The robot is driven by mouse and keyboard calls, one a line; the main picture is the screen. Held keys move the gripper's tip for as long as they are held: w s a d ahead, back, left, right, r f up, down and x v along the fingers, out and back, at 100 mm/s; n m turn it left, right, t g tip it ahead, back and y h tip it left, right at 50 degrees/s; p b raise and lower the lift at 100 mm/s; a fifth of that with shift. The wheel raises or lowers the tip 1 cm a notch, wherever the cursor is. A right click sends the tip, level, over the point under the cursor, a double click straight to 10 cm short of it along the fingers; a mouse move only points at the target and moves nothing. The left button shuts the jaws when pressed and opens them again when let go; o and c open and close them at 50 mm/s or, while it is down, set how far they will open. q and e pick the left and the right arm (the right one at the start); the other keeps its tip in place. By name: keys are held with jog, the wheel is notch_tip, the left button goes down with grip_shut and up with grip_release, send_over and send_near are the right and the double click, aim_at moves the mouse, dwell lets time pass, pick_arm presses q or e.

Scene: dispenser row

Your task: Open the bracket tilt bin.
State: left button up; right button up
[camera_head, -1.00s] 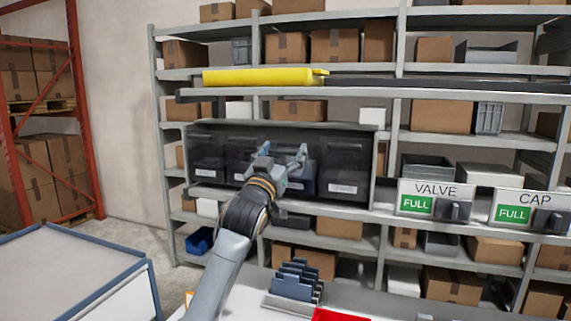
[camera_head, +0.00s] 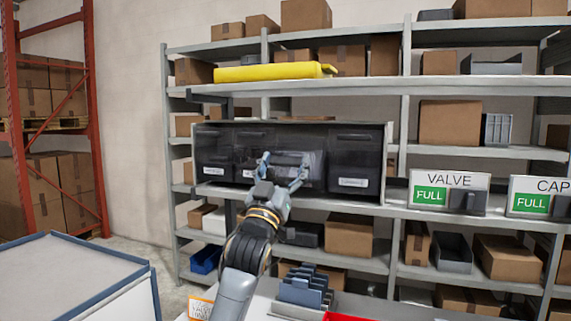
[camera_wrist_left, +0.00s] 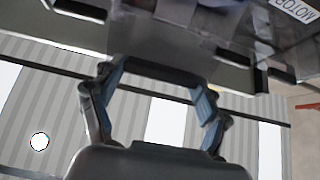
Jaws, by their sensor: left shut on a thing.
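A row of dark see-through tilt bins sits in a grey housing (camera_head: 388,150) on the shelf. My left gripper (camera_head: 284,163) is in front of the bin right of the middle (camera_head: 315,178), covering part of its front. In the left wrist view my left gripper (camera_wrist_left: 157,95) has its two fingers at the ends of a dark bar-like handle (camera_wrist_left: 165,74) and is shut on it. This bin's label is hidden, so I cannot read whether it is the bracket bin. I cannot tell how far its front is tilted. My right gripper is not in view.
The rightmost bin (camera_head: 355,155) is beside the gripped one. VALVE (camera_head: 449,180) and CAP (camera_head: 552,184) signs with green FULL plates stand to the right. A yellow object (camera_head: 270,72) lies on the shelf above. A blue-edged table (camera_head: 75,275) is at lower left.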

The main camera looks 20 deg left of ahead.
pick_arm(q)
jog(key=shift+f, duration=0.75)
jog(key=shift+s+f, duration=0.1)
jog(key=shift+s, duration=0.05)
jog(key=o, duration=1.4)
jog(key=shift+c, duration=0.2)
jog(key=o, duration=0.3)
jog(key=v, duration=1.1)
jog(key=shift+s+f, duration=0.2)
jog(key=shift+s, duration=0.1)
